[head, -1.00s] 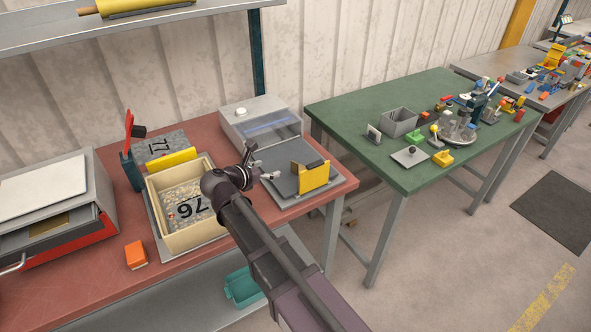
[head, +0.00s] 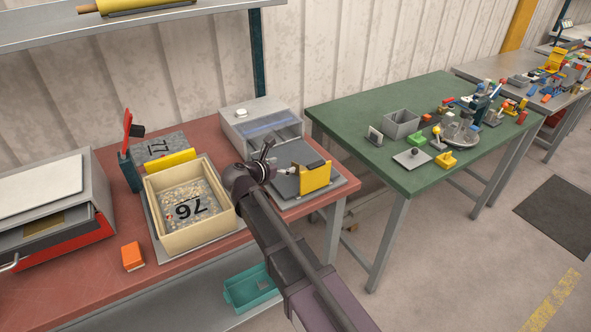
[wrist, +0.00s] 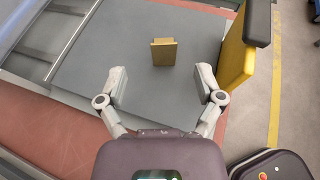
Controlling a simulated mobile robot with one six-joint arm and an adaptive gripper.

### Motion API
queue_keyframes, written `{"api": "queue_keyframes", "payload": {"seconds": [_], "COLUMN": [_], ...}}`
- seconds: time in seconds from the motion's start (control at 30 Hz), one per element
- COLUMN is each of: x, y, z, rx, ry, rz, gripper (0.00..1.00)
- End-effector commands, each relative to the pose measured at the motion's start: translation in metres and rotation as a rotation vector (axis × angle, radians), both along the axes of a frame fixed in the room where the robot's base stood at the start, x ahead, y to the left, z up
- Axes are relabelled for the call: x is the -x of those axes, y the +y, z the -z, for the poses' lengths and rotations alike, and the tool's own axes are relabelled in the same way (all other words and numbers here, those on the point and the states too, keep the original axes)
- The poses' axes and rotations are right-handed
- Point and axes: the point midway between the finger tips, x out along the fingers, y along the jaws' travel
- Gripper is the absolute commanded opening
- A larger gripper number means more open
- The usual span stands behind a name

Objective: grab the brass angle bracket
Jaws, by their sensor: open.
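The brass angle bracket (wrist: 163,52) stands on a dark grey plate (wrist: 110,60) in the wrist view, ahead of my fingertips and roughly centred between them. My gripper (wrist: 160,90) is open and empty, with a gap between it and the bracket. In the head view my gripper (head: 272,163) hangs over the left part of the same grey plate. I cannot make out the bracket in the head view; my gripper or the yellow block may hide it.
A yellow block with a dark top (head: 315,176) stands at the plate's right edge, close to my right finger in the wrist view (wrist: 236,62). A grey case (head: 262,122) is behind the plate. A cream bin (head: 165,237) is to the left.

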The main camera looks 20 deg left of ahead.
Motion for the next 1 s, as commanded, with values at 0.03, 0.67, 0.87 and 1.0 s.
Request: {"api": "queue_keyframes", "payload": {"seconds": [0.03,0.67,0.87,1.0], "x": [-0.002,-0.041,-0.041,-0.041], "y": [-0.001,-0.020,-0.020,-0.020], "z": [0.003,0.025,0.025,0.025], "rx": [0.000,0.000,0.000,0.000], "ry": [0.000,0.000,0.000,0.000], "rz": [0.001,0.001,0.001,0.002], "gripper": [0.86,0.86,0.86,0.86]}}
